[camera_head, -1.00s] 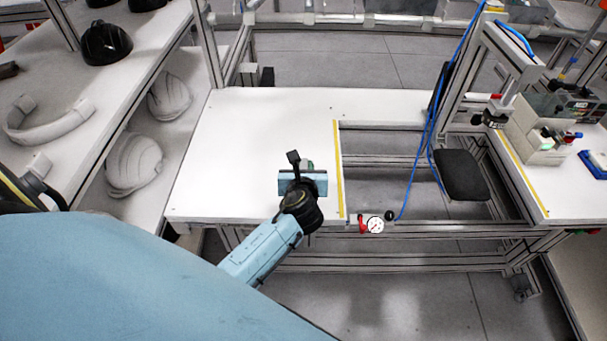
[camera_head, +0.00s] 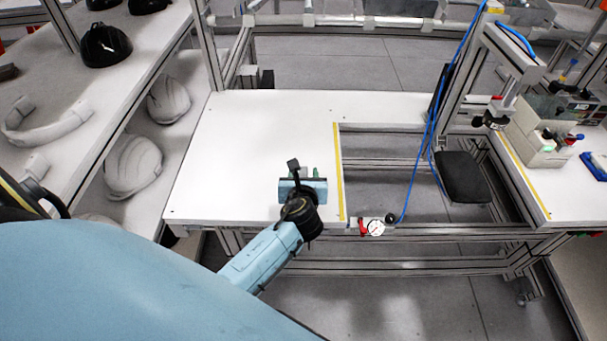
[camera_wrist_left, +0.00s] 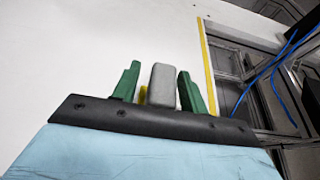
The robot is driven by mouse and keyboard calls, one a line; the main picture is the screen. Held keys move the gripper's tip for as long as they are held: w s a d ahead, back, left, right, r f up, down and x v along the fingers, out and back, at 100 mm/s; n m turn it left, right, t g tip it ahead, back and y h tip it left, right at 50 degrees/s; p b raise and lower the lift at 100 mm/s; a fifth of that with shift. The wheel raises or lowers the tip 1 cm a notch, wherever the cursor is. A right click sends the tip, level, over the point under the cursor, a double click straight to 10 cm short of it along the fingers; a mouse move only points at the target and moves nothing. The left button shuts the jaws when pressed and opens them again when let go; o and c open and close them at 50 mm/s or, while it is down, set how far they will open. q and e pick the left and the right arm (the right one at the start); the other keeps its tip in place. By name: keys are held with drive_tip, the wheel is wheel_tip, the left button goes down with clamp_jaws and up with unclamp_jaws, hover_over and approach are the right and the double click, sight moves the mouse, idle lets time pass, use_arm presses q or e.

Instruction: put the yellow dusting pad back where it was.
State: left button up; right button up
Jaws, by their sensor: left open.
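My left gripper (camera_head: 304,178) is over the white table near its front edge, just left of the yellow strip. In the left wrist view its two green fingers (camera_wrist_left: 158,82) stand apart, open. A grey block (camera_wrist_left: 162,88) shows between them. A small yellow piece (camera_wrist_left: 143,95), possibly the dusting pad, shows beside the grey block near the left finger. Most of it is hidden, and I cannot tell whether it touches a finger or the table. No whole yellow pad shows in the head view. My right gripper is not in view.
The white table (camera_head: 245,135) is largely bare, with a yellow strip (camera_head: 338,170) along its right side. A gauge (camera_head: 375,227) sits at the front rail. Blue hoses (camera_head: 428,140) hang right. Shelves with helmet shells (camera_head: 133,165) stand left.

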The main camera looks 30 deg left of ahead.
use_arm(q)
drive_tip(key=p+v, duration=0.1)
drive_tip(key=v, duration=1.1)
drive_tip(key=shift+p, duration=0.4)
drive_tip(key=shift+r, duration=0.15)
